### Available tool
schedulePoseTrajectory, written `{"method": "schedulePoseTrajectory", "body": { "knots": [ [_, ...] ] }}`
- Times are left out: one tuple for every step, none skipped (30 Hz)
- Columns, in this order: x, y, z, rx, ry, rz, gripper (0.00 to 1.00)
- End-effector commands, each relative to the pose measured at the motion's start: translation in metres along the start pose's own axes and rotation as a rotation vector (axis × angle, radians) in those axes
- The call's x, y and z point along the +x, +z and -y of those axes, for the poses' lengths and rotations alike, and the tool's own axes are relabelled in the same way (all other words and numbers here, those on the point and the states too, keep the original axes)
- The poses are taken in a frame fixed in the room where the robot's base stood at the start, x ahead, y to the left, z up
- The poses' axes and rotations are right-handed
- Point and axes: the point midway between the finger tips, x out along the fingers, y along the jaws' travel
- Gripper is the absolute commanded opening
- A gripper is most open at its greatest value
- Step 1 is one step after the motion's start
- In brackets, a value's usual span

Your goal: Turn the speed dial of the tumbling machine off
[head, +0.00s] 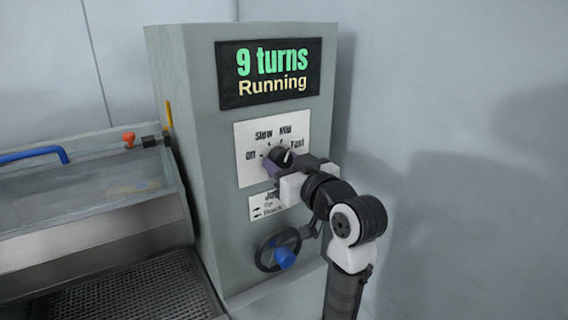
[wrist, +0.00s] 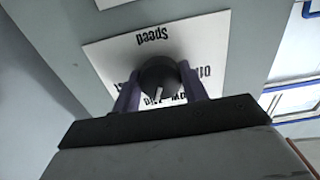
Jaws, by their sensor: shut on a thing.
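The speed dial (head: 281,153) is a round dark knob on a white label plate on the front of the grey machine cabinet. The plate reads Off, Slow, Mid and Fast around it. The display (head: 271,74) above reads "9 turns" and "Running". My gripper (head: 275,165) is shut on the dial, with one purple finger on each side of it. The wrist view shows the dial (wrist: 158,76) upside down between the fingers (wrist: 160,84). Its white pointer line is toward the Mid marking, partly hidden by my gripper.
A lower sign (head: 257,208) is partly covered by my gripper. At left is a trough with a blue handle (head: 35,154) and an orange knob (head: 128,138). Open wall lies right.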

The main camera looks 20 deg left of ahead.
Motion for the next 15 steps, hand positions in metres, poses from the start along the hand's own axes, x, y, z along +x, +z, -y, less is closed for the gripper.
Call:
{"method": "schedulePoseTrajectory", "body": {
  "knots": [
    [-0.0002,0.0006,-0.0002,-0.008,0.0,0.0,0.2],
    [-0.0002,0.0008,-0.0002,-0.014,0.0,0.0,0.2],
    [-0.0001,0.0011,-0.0002,-0.024,0.0,0.0,0.2],
    [-0.0001,0.0013,-0.0002,-0.033,0.0,0.0,0.2],
    [0.0,0.0016,-0.0001,-0.045,0.0,0.0,0.2],
    [-0.0001,0.0018,-0.0003,-0.064,0.001,0.0,0.2],
    [-0.0003,0.0019,-0.0006,-0.078,0.001,0.0,0.2],
    [-0.0005,0.002,-0.001,-0.096,0.002,0.0,0.2],
    [-0.0004,0.0022,-0.0009,-0.122,0.002,0.0,0.2],
    [-0.0002,0.0025,-0.0008,-0.144,0.001,0.0,0.2],
    [-0.0003,0.0029,-0.001,-0.165,0.002,0.0,0.2],
    [-0.0005,0.0032,-0.0015,-0.198,0.003,0.0,0.2],
    [-0.0004,0.0032,-0.0013,-0.223,0.002,0.0,0.2],
    [-0.0003,0.0033,-0.0012,-0.25,0.001,0.0,0.2],
    [-0.0005,0.0036,-0.0018,-0.286,0.002,0.0,0.2]
  ]
}}
